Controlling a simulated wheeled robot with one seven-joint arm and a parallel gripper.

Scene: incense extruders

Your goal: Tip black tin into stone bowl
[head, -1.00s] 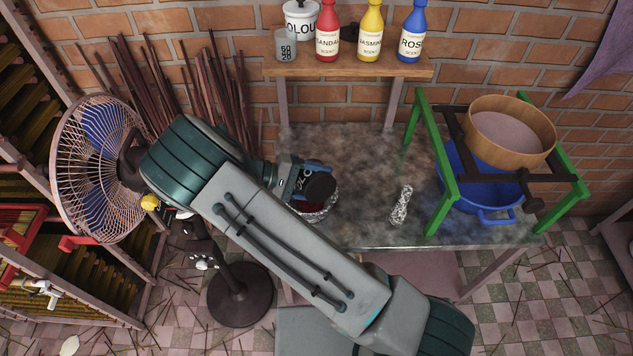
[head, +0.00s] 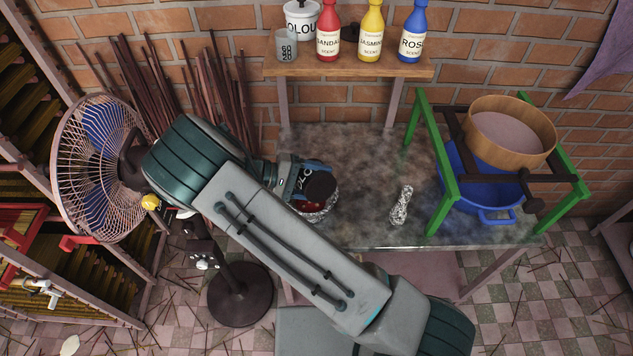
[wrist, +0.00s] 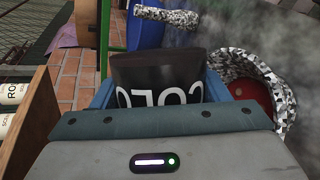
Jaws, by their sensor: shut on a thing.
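The black tin (head: 321,186) with white lettering is held in my gripper (head: 310,178), tilted over the stone bowl (head: 324,214). In the wrist view the tin (wrist: 155,70) sits between the two blue fingers of my gripper (wrist: 158,90), which are shut on it. The speckled black-and-white stone bowl (wrist: 284,92) shows at the right there, with red material inside. The tin and my arm hide part of the bowl in the head view. I cannot see the tin's contents or anything falling from it.
A speckled pestle (head: 402,205) lies on the table (head: 365,170) right of the bowl. A green stand (head: 443,190) with a wooden sieve (head: 510,145) and blue basin (head: 470,190) stands farther right. A shelf (head: 350,70) behind holds bottles. A fan (head: 98,165) stands left.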

